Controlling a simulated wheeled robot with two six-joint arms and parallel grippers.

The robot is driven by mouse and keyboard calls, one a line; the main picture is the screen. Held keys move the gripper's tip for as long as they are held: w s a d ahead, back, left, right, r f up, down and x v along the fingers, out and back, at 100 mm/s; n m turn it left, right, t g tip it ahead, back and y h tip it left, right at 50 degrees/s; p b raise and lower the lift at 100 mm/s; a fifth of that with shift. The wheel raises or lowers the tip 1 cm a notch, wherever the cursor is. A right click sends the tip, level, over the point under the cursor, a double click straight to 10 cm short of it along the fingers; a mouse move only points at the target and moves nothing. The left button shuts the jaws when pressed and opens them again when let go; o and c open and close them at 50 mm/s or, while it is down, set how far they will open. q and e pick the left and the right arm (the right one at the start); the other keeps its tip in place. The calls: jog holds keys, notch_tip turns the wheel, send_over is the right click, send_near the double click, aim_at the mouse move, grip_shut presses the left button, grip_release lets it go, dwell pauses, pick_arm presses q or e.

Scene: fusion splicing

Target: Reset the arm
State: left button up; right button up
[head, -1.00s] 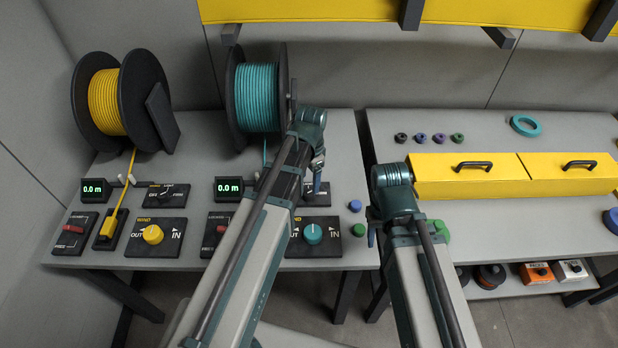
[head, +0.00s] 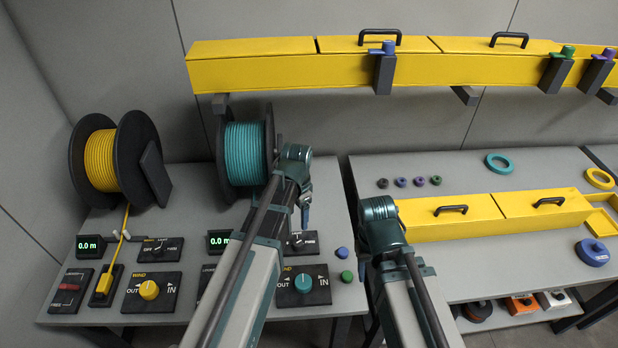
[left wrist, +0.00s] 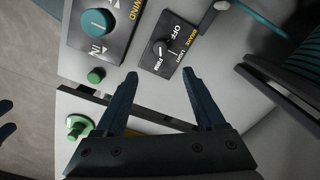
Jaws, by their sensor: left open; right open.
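My left arm reaches in over the left table, and its gripper (head: 304,212) hangs in front of the teal cable reel (head: 247,153). In the left wrist view the left gripper (left wrist: 160,75) is open, with nothing between its two dark fingers, above the table near the teal line's brake switch panel (left wrist: 168,48). My right arm ends left of the yellow covered trough (head: 440,220). Its gripper (head: 362,243) points down and is mostly hidden by its own wrist. No object shows in it.
The teal winding knob (head: 303,283) also shows in the left wrist view (left wrist: 96,22). Blue (head: 342,253) and green (head: 346,276) caps sit near the table edge. A yellow reel (head: 100,160) stands left. A raised yellow trough (head: 290,72) runs along the wall. A gap separates the tables.

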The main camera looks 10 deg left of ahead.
pick_arm(q)
jog(key=s+d+n+y, duration=0.1)
jog(key=s+d+n, duration=0.3)
jog(key=s+d, duration=0.6)
jog(key=s, duration=0.4)
jog(key=shift+n+g, duration=0.3)
jog(key=shift+r, duration=0.1)
